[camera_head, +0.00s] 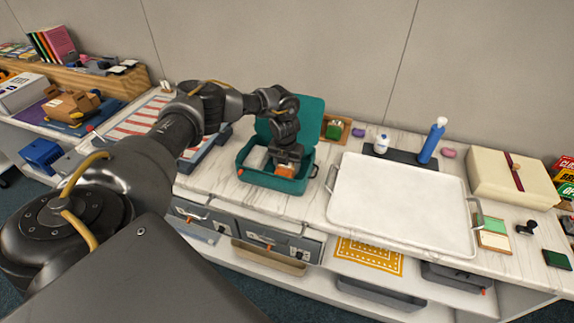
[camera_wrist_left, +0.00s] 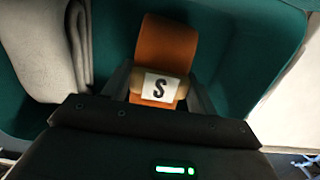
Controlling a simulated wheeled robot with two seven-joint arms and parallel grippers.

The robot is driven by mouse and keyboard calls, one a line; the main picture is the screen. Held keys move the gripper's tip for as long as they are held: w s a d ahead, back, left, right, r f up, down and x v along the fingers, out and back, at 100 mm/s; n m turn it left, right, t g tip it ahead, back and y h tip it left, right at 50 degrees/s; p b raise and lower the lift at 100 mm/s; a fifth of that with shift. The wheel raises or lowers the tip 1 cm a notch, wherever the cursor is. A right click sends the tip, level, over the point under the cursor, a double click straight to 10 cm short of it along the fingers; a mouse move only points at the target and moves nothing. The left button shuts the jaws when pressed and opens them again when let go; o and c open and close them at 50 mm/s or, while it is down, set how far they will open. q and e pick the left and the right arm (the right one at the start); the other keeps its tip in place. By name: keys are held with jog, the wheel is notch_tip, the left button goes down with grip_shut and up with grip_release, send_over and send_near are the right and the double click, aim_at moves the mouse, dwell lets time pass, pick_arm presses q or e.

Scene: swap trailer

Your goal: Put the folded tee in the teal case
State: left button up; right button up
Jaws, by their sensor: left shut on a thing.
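The teal case (camera_head: 262,181) stands open on the white counter, its lid (camera_head: 309,116) raised at the back. My left gripper (camera_head: 286,162) points down into the case and is shut on an orange folded thing, which looks like the folded tee (camera_head: 285,171). In the left wrist view the tee (camera_wrist_left: 167,42) is between the fingers and has a white tag with a black S. The case's teal interior (camera_wrist_left: 228,40) is around it. Whether the tee touches the case floor I cannot tell. My right gripper is not in view.
A pale grey folded cloth (camera_wrist_left: 48,50) lies in the case, left of the tee. A large white tray (camera_head: 398,205) stands to the right of the case. A blue bottle (camera_head: 432,140) and a cream box (camera_head: 510,178) stand behind and right of it. A striped item (camera_head: 140,122) lies left.

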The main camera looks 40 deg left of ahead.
aim_at(286, 167)
pick_arm(q)
jog(key=shift+f, duration=0.1)
jog(key=o, duration=1)
jog(key=shift+o, duration=0.2)
jog(key=shift+r, duration=0.25)
notch_tip(286, 167, up, 12)
jog(key=s+b, duration=0.1)
jog(key=b, duration=0.1)
jog(key=shift+s+d, duration=0.2)
jog(key=shift+d, duration=0.05)
jog(key=shift+d+f, duration=0.1)
jog(key=shift+f, duration=0.1)
